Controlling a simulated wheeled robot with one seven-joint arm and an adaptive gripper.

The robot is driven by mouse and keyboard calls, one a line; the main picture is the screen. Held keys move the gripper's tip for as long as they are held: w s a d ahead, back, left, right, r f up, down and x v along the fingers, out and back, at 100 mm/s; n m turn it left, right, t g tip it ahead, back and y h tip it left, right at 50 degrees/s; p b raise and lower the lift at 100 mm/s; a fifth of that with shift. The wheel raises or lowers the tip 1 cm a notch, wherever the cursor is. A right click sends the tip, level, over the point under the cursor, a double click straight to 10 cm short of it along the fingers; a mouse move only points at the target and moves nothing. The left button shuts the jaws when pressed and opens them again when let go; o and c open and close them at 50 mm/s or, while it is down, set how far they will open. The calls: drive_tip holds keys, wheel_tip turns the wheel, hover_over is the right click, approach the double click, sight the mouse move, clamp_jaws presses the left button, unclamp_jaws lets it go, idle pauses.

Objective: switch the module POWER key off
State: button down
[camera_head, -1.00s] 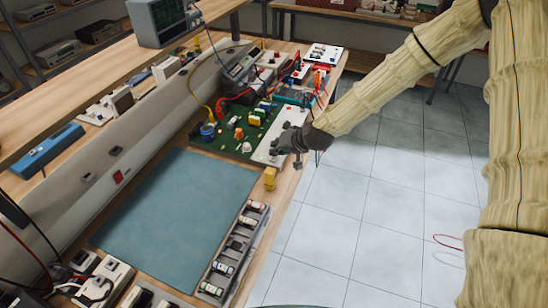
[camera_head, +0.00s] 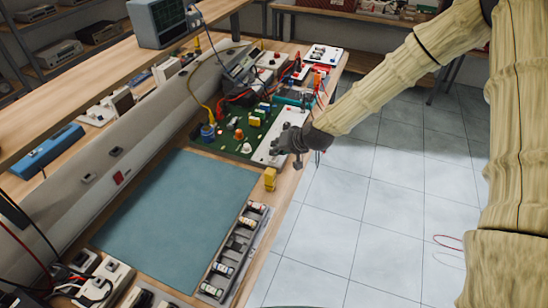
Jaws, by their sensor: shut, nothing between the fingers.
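A green circuit board module (camera_head: 228,138) with several knobs and coloured parts lies on the bench, with a white panel (camera_head: 262,155) along its right edge. My gripper (camera_head: 278,146) is shut and empty, low over this white panel. I cannot tell whether it touches the panel. The POWER key cannot be made out; the gripper hides part of the panel, and the lettering is too small to read.
A blue-green mat (camera_head: 170,220) lies in front of the board. A yellow block (camera_head: 270,179) and a grey tray (camera_head: 235,250) of small cylinders stand along the bench's right edge. Red and yellow leads, a meter (camera_head: 240,66) and other modules are behind. Tiled floor is right.

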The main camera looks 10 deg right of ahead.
drive_tip(key=shift+r, duration=0.1)
drive_tip(key=shift+r+p, duration=1.75)
drive_tip(key=shift+r, duration=1.15)
